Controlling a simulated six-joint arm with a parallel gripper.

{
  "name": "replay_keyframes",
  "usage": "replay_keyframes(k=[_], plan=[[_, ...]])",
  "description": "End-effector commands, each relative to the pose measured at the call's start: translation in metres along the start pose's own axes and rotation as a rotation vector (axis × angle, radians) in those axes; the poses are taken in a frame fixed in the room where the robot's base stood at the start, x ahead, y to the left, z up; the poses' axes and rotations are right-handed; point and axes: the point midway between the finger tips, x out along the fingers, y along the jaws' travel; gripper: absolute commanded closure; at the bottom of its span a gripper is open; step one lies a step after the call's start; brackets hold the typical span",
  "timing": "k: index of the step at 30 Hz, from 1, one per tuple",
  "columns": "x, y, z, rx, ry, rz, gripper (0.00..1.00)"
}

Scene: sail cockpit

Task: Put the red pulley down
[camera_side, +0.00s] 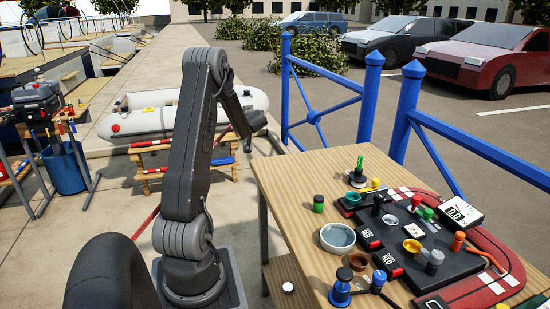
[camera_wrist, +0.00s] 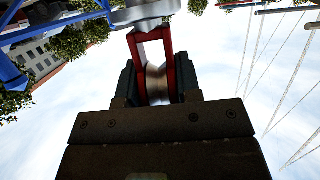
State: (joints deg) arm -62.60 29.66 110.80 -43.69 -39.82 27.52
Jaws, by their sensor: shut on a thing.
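The red pulley (camera_wrist: 137,62) has red cheeks around a pale tan wheel in the wrist view. My gripper (camera_wrist: 157,78) is shut on it, with one dark finger on each side. Sky lies behind it in that view. In the side view my gripper (camera_side: 252,121) is at the end of the raised arm, above and left of the wooden table's far left corner. The pulley cannot be made out clearly there.
The wooden table (camera_side: 275,181) holds a white bowl (camera_side: 338,239), a dark instrument panel (camera_side: 381,217), a red curved panel (camera_side: 484,250) and several small fittings. Its far left corner is bare. Blue railings (camera_side: 368,97) stand behind it. An inflatable boat (camera_side: 150,122) lies behind my arm.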

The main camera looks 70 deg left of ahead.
Motion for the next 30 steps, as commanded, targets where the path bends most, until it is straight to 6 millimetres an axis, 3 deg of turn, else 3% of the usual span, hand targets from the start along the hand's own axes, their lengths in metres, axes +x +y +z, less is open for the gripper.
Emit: replay_keyframes(k=[9, 15, 22, 30], plan=[[0.009, 0.069, 0.039, 0.002, 0.000, 0.006, 1.00], [0.014, 0.101, 0.057, -0.001, 0.002, 0.004, 1.00], [0.017, 0.111, 0.067, 0.000, 0.002, 0.002, 1.00], [0.027, 0.110, 0.100, -0.001, 0.002, 0.001, 1.00]])
